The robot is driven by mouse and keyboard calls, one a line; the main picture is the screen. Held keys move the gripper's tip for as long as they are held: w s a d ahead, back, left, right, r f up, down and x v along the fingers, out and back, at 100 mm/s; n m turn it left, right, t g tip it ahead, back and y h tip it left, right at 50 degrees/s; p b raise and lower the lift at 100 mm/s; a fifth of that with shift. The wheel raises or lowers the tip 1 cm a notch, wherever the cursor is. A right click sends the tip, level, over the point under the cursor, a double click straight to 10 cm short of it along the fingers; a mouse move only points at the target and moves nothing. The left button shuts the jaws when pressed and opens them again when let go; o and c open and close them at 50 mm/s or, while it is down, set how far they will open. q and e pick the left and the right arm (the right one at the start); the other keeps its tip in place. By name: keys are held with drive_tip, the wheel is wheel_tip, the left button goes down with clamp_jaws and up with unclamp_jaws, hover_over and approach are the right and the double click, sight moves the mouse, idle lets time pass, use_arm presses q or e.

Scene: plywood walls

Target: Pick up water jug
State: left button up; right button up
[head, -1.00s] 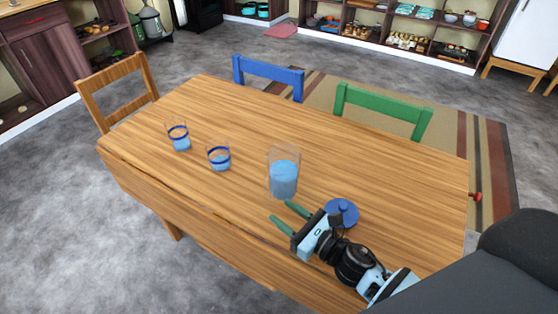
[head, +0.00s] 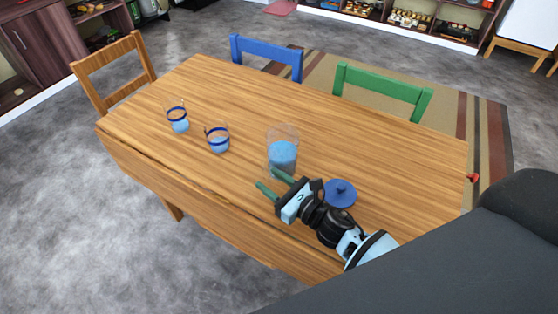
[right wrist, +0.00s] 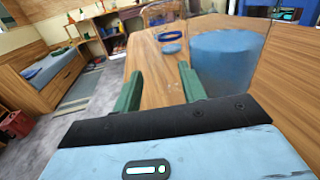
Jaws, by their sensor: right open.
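The water jug (head: 282,155) is a clear, upright vessel part filled with blue water, standing on the wooden table (head: 330,125). My right gripper (head: 269,184) is open and empty, its green fingers just in front of the jug's base, towards the near table edge. In the right wrist view the jug (right wrist: 227,65) looms large, to the right of both fingers (right wrist: 158,88) and not between them. A blue lid with a knob (head: 340,193) lies on the table just right of the gripper. My left gripper does not show.
Two glasses with blue rims and blue water, one left (head: 177,122) and one nearer the jug (head: 217,140), stand left of the jug. A wooden chair (head: 112,70), a blue chair (head: 266,58) and a green chair (head: 382,90) surround the table. The table's far middle is clear.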

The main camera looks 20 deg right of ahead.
drive_tip(key=shift+x, duration=1.95)
drive_tip(key=shift+r, duration=0.1)
drive_tip(key=shift+c, duration=0.2)
clamp_jaws()
